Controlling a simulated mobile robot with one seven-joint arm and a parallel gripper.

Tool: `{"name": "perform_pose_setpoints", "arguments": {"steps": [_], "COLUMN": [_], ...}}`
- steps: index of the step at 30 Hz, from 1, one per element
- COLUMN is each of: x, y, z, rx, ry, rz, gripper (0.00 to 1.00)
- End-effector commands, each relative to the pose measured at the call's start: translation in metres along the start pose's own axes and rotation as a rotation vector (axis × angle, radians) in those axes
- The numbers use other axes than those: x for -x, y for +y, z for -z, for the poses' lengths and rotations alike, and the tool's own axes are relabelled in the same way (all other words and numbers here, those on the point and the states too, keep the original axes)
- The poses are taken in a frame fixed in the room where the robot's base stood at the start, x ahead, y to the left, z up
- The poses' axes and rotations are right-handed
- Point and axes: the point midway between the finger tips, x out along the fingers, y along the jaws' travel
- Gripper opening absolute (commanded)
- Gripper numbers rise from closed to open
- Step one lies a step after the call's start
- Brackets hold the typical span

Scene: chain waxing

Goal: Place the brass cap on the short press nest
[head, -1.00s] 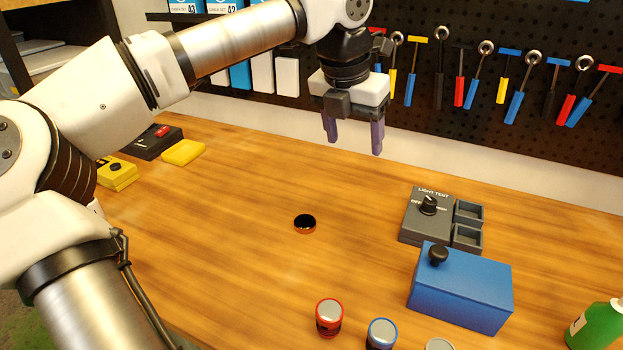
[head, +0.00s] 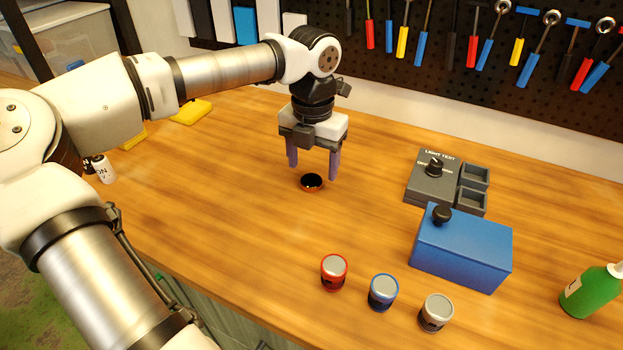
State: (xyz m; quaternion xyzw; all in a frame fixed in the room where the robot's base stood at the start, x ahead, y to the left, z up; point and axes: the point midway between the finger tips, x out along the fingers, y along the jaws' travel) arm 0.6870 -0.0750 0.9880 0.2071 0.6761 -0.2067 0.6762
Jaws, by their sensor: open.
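A small round piece (head: 311,182) with a dark top and a copper-orange rim lies flat on the wooden bench; it may be the brass cap. My gripper (head: 313,171) points down just above it. Its two purple fingers are spread, with nothing between them. The fingertips look close to the piece's far side, but their exact height above the bench is hard to judge. I cannot make out anything that is clearly a short press nest.
A grey light test box (head: 419,189) with a knob and two square trays sits right of my gripper. In front are a blue box (head: 460,252), several capped jars (head: 334,273) and a green bottle (head: 588,293). A tool pegboard (head: 450,85) stands behind.

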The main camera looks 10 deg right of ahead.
Motion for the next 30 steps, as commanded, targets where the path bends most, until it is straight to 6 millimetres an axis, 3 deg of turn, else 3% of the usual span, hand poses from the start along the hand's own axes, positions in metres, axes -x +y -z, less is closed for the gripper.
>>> {"name": "perform_pose_setpoints", "arguments": {"steps": [6, 15, 27, 30], "x": [-0.029, -0.035, -0.035, -0.035], "y": [0.003, 0.003, 0.003, 0.003], "z": [-0.001, -0.002, -0.002, -0.002], "rx": [-0.001, -0.001, 0.000, 0.000], "ry": [0.002, -0.001, -0.001, -0.001], "rz": [0.001, 0.000, 0.000, 0.000], "gripper": [0.65, 0.65, 0.13, 0.10]}}
